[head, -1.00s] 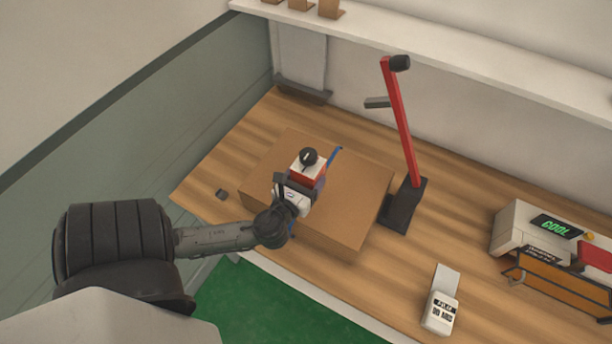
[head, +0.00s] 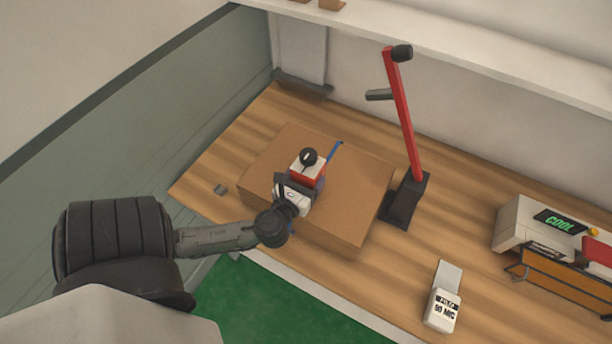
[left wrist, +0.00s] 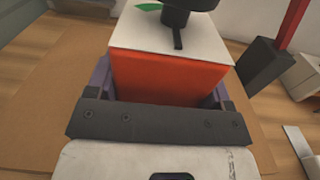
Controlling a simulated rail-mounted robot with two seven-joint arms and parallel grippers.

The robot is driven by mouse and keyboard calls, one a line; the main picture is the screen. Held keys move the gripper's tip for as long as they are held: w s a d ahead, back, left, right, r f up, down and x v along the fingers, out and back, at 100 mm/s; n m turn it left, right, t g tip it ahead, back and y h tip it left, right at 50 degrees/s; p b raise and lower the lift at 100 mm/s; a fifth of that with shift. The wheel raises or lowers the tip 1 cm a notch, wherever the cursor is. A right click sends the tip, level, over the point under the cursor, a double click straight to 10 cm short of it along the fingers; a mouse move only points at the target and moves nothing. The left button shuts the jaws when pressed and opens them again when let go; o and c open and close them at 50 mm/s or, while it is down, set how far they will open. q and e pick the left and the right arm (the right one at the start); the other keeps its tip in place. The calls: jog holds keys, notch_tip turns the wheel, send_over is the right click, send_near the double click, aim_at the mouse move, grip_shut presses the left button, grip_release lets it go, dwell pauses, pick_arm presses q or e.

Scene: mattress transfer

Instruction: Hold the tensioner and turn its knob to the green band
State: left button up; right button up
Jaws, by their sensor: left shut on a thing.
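The tensioner (head: 311,174) is a red block with a white top plate and a black knob (head: 308,157). It stands over the brown board on the bench. In the left wrist view the red body (left wrist: 168,77) fills the middle, with the knob (left wrist: 178,14) cut off by the top edge. Part of a green band (left wrist: 149,6) shows on the white plate, left of the knob's dark pointer. My left gripper (head: 300,187) is shut on the red body, with a finger on each side. My right gripper is in neither view.
The brown board (head: 350,225) lies under the tensioner, with a blue strip (head: 334,151) on it. A red lever on a black stand (head: 405,200) rises to the right. A white machine reading COOL (head: 520,225) and a white tagged block (head: 442,308) stand farther right.

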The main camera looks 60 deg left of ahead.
aim_at(306, 184)
pick_arm(q)
jog(key=shift+f+b, duration=0.45)
jog(key=shift+f, duration=0.3)
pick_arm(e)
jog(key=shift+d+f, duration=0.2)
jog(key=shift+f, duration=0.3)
pick_arm(q)
jog(key=shift+f+b, duration=0.55)
jog(key=shift+f, duration=0.3)
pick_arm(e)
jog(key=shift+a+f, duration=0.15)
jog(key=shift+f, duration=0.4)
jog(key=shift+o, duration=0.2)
